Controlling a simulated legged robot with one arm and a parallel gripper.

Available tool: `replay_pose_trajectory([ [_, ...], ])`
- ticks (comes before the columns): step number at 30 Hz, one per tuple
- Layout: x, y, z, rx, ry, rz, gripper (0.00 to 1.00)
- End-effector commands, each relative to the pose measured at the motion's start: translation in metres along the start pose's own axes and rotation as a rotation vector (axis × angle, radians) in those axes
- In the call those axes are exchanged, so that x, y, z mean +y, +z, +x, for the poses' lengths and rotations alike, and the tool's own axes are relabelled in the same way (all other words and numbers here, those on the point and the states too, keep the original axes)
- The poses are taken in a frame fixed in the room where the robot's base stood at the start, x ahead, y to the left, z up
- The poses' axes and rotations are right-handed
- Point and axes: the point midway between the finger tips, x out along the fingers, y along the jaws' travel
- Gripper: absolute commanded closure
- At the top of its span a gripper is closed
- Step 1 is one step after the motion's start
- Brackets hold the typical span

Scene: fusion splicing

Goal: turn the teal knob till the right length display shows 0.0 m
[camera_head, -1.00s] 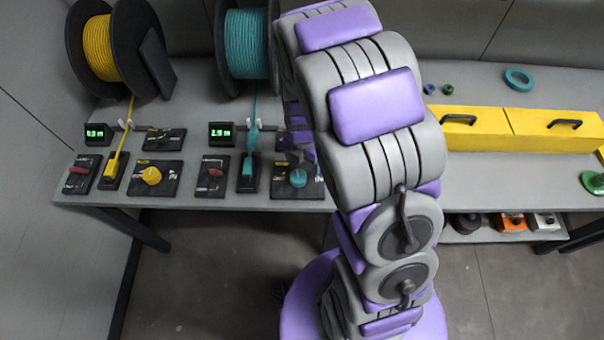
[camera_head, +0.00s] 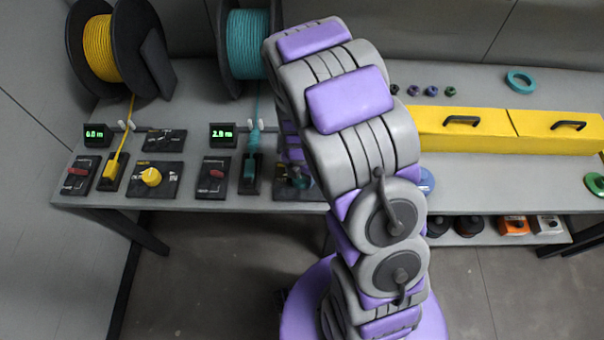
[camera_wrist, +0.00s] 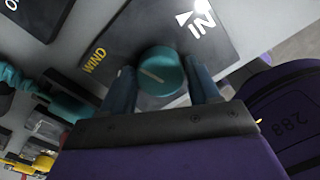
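The teal knob (camera_wrist: 160,72) sits on a dark panel marked WIND and IN in the wrist view, with a pale line across its top. My gripper (camera_wrist: 163,84) is around it, one dark finger on each side. The fingers look open and very close to the knob; contact is unclear. In the head view my arm and gripper mostly hide the knob. The right length display (camera_head: 222,134) glows green and seems to read 2.0 m, in small digits.
Left of the teal set stand a yellow spool (camera_head: 98,48), a left display (camera_head: 97,135) and a yellow knob (camera_head: 151,177). A red-switch panel (camera_head: 213,175) is beside the cord.

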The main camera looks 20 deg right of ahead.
Motion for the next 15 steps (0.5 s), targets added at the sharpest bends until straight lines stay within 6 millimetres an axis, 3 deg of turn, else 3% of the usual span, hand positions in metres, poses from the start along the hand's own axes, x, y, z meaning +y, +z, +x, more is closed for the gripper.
replay_pose_trajectory([
  [11, -0.0008, 0.0045, -0.0002, 0.002, 0.007, 0.0, 0.76],
  [15, -0.0004, 0.005, -0.0002, -0.001, 0.007, 0.0, 0.76],
])
